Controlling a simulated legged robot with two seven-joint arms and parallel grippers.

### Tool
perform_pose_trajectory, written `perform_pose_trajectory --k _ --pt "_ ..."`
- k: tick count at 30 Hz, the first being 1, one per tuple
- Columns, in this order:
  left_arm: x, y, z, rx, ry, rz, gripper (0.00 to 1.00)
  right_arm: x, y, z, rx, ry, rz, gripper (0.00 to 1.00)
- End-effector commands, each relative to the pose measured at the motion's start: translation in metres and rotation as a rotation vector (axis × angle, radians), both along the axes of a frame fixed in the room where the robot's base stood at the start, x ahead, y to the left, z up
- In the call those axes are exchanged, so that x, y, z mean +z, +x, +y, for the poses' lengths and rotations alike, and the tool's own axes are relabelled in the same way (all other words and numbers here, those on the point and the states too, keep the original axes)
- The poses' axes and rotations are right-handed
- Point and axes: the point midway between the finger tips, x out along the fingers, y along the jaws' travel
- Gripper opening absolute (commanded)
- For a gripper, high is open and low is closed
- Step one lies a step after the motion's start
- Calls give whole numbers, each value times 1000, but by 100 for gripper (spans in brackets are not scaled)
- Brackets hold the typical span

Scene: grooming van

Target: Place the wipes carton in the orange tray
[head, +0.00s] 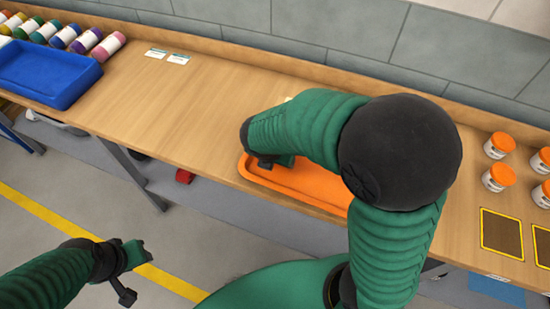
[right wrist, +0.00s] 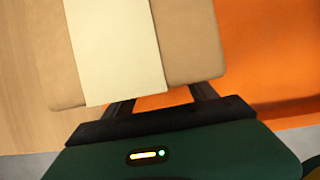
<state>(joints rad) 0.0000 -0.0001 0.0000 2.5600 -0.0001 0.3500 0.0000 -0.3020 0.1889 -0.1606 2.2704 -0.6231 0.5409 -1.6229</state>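The wipes carton (right wrist: 190,40), tan with a cream band, fills the upper middle of the right wrist view. Wood shows to its left and the orange tray (right wrist: 268,60) to its right and below it. My right gripper (right wrist: 160,98) has both fingers running in under the carton. It appears shut on it, though the fingertips are hidden. In the head view my right forearm covers this gripper and most or all of the carton. The orange tray (head: 310,192) lies at the table's front edge, partly behind that arm.
A blue tray (head: 45,75) and several coloured bottles (head: 85,41) stand at the far left. Several orange-lidded jars (head: 498,177) and a dark yellow-edged pad (head: 502,235) are at the right. The wooden table (head: 170,105) is mostly clear left of the orange tray.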

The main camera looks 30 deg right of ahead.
Motion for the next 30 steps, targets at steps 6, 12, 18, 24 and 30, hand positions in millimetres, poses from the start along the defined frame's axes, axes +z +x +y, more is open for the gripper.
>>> perform_pose_trajectory --k 6,12,18,24,30 --pt "-4 0 0 0 0 0 36 -13 -9 3 -11 8 24 74" --pt "-3 0 0 0 0 0 36 -11 -9 3 -10 9 23 74" --pt "11 0 0 0 0 0 36 27 -13 10 -8 8 17 74" --pt "27 0 0 0 0 0 36 81 -26 27 -5 8 11 74" --pt "33 0 0 0 0 0 36 111 -34 37 -5 6 12 74"
